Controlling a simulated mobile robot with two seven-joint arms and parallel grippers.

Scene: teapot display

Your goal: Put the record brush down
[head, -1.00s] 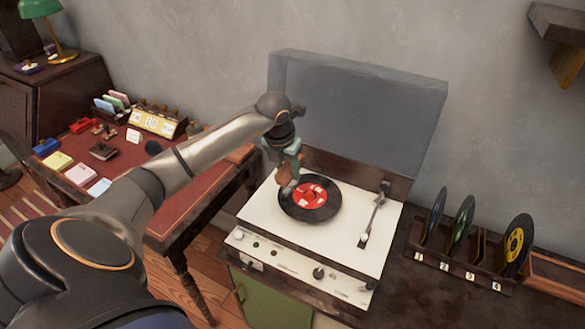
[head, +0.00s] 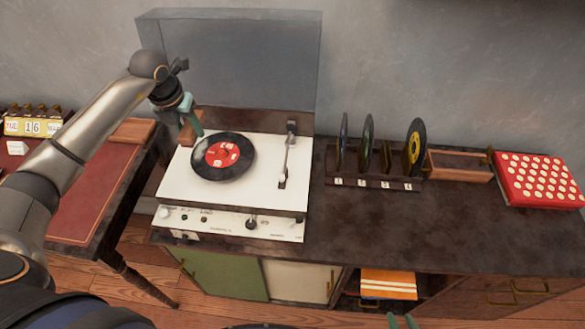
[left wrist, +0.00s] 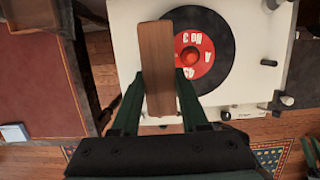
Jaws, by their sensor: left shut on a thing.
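My left gripper (head: 192,122) is shut on the record brush (head: 187,134), a brown wooden block. It holds the brush above the left back part of the turntable (head: 262,195), beside the upper left edge of the black record (head: 240,168) with a red label. In the left wrist view the brush (left wrist: 157,60) lies between the green fingers (left wrist: 158,92) and covers the record's left edge from above. Whether the brush touches anything is unclear. My right gripper (head: 402,321) shows only as two green fingertips, apart, at the bottom edge of the head view.
The turntable's clear lid (head: 235,60) stands raised behind. The tonearm (head: 286,155) is right of the record. A numbered rack (head: 375,182) with records, a wooden tray (head: 458,165) and a red dotted box (head: 540,180) stand right. The dark cabinet top (head: 400,225) is bare in front.

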